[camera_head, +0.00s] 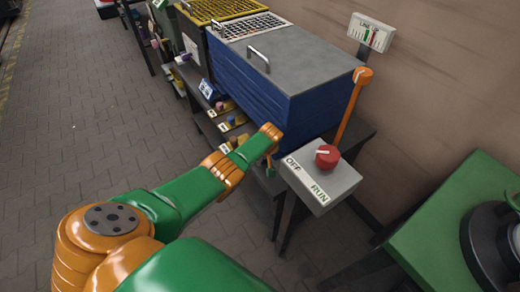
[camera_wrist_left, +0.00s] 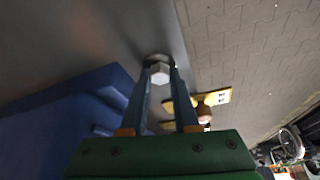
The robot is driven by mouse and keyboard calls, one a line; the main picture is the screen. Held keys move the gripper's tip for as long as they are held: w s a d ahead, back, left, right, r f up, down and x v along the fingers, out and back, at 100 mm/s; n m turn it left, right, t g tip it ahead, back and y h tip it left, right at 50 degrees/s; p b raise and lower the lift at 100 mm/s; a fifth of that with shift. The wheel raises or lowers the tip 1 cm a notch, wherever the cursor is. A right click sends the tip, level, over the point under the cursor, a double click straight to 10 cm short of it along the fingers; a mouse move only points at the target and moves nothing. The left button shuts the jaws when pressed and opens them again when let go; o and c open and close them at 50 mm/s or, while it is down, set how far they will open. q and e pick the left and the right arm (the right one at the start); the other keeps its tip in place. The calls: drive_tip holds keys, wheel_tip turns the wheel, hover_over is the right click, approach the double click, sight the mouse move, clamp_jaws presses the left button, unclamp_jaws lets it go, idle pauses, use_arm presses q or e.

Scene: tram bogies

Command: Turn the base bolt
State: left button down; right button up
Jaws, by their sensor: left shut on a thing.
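The base bolt (camera_wrist_left: 159,72) is a pale grey hex head on a dark surface, at the top centre of the left wrist view. My left gripper (camera_wrist_left: 158,76) has its two blue-grey fingers on either side of the bolt head, shut on it. In the head view my left arm reaches from the bottom left to the front of the blue cabinet (camera_head: 262,100). There the bolt is hidden, and I cannot make out the fingertips clearly. My right gripper is not in view.
A grey switch box (camera_head: 318,185) with a red knob (camera_head: 327,156), marked OFF and RUN, stands just right of my left wrist. An orange lever (camera_head: 350,110) rises behind it. Yellow tags (camera_head: 233,124) line the cabinet's lower front. The paved floor (camera_head: 90,120) at left is clear.

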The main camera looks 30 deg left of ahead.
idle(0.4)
use_arm(q)
drive_tip(key=c, duration=0.7)
unclamp_jaws()
drive_tip(key=shift+o, duration=0.2)
